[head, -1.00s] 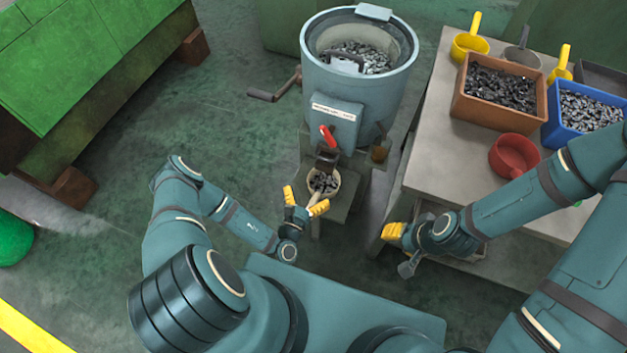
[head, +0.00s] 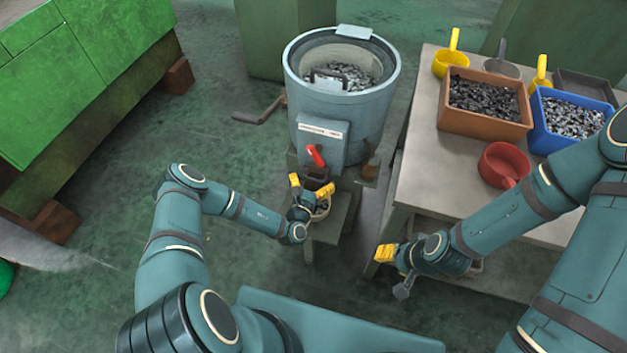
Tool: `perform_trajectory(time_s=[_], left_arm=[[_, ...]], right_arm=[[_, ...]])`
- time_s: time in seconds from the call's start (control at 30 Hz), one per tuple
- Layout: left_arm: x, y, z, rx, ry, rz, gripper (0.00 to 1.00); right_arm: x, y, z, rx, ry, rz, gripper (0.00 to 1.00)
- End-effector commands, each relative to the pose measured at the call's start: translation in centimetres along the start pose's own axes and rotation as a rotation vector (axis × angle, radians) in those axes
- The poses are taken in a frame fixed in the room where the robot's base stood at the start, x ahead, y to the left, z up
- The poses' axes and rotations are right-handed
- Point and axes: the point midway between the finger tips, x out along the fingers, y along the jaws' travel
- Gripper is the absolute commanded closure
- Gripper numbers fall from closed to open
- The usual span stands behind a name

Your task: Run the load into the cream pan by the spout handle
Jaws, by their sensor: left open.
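The grey-blue drum (head: 315,108) stands at centre with grey metal pieces inside. Its red spout handle (head: 316,155) sits on the front box, above the dark spout (head: 316,173). The cream pan (head: 322,215) is below the spout; only part of its rim and some dark pieces show past my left gripper. My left gripper (head: 310,187) is open and empty, its yellow fingertips spread just below the handle, in front of the spout and above the pan. My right gripper (head: 384,252) hangs beside the table's left edge; its jaw opening is not clear.
The table (head: 425,165) at right holds a brown bin (head: 455,122), a blue bin (head: 560,142), a red scoop (head: 500,160), yellow scoops (head: 452,60) and a grey scoop.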

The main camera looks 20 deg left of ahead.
Motion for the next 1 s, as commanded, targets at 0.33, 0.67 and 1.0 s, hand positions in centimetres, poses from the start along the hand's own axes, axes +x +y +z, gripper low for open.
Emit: perform_trajectory(time_s=[0.33,0.67,1.0], left_arm=[[0.3,0.0,0.0,0.0,0.0,0.0,0.04],[0.2,0.1,0.0,0.0,0.0,0.001,0.71],[-2.1,0.1,0.1,0.001,0.002,0.003,0.72]], right_arm=[[0.1,0.0,0.0,0.0,0.001,0.0,0.53],[-0.1,0.0,0.0,0.0,0.0,0.0,0.53],[-2.0,-0.7,0.2,0.001,-0.009,-0.001,0.53]])
